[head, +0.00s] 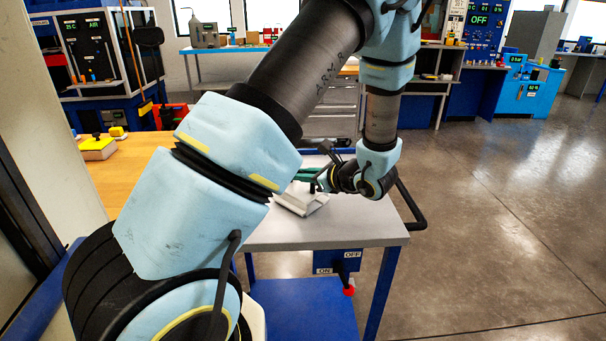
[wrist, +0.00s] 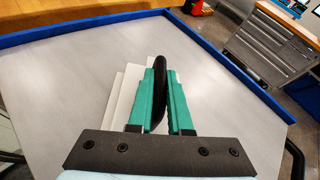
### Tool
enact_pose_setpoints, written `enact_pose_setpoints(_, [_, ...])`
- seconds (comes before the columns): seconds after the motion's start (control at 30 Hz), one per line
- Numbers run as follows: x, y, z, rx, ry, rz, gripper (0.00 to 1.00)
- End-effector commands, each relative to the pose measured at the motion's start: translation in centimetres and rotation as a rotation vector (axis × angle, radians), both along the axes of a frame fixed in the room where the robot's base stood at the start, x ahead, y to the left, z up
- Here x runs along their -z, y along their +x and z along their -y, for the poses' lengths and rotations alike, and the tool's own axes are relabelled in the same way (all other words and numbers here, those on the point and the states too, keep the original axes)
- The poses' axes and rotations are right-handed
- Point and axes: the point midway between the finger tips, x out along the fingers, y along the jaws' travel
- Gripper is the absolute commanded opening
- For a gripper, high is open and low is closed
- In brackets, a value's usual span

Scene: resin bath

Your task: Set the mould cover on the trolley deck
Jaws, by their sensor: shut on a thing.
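The mould cover (wrist: 118,112) is a pale, stepped slab with a black upright handle (wrist: 160,98). In the wrist view my gripper (wrist: 161,78) has its green fingers on both sides of this handle, shut on it. The cover also shows in the head view (head: 298,204), partly hidden by my arm and gripper. It is over the grey trolley deck (head: 350,228), inside the edges. It looks level and very close to the deck surface; I cannot tell whether it touches.
Blue raised edging (wrist: 85,27) borders the deck's far sides. A black push handle (head: 411,207) stands out at the trolley's right. Deck around the cover is clear.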

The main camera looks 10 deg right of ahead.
Motion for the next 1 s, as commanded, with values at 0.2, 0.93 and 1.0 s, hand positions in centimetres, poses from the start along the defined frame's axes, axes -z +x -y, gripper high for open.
enact_pose_setpoints(0.2, [0.2, 0.1, 0.0, 0.0, 0.0, 0.004, 0.0])
enact_pose_setpoints(0.93, [-0.4, -0.9, 0.9, 0.003, -0.003, 0.001, 0.47])
enact_pose_setpoints(1.0, [-0.8, -1.8, 1.6, 0.004, -0.004, 0.002, 0.47])
